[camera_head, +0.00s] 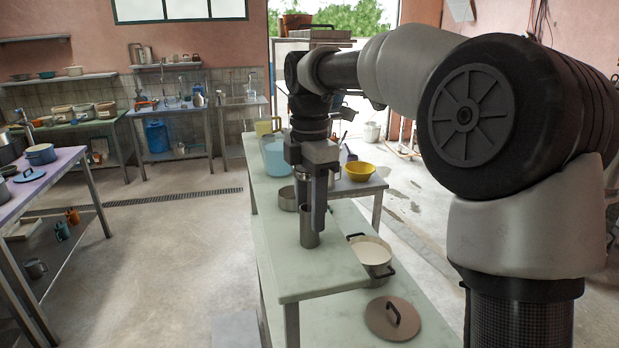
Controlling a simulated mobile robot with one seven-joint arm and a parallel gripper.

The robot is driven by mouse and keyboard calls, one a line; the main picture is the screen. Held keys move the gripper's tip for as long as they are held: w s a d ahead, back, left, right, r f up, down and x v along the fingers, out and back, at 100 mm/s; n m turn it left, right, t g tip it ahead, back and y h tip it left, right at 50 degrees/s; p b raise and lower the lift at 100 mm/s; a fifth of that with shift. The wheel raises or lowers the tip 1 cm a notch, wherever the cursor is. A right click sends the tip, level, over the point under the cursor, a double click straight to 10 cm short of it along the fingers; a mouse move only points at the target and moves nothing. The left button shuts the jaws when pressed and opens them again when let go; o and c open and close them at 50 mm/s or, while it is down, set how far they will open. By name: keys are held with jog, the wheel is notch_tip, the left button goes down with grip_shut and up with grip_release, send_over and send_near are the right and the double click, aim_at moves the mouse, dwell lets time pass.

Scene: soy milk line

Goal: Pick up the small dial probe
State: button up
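I cannot make out the small dial probe; it may be hidden behind my gripper or too small to tell. My gripper (311,208) points straight down above the pale green table (330,270). Its fingers are close over a slim metal cup (309,239), and the nearer finger covers part of the cup's mouth. I cannot tell whether the fingers are apart, touch the cup or hold anything.
A metal pan (287,199) stands behind the cup, with a light blue bucket (275,158) and a yellow bowl (359,171) farther back. On a lower surface at right are a pot of pale liquid (371,251) and a brown lid (380,322). The near tabletop is clear.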

jog(key=shift+c, duration=0.7)
notch_tip(320, 180, up, 10)
jog(key=shift+p, duration=0.75)
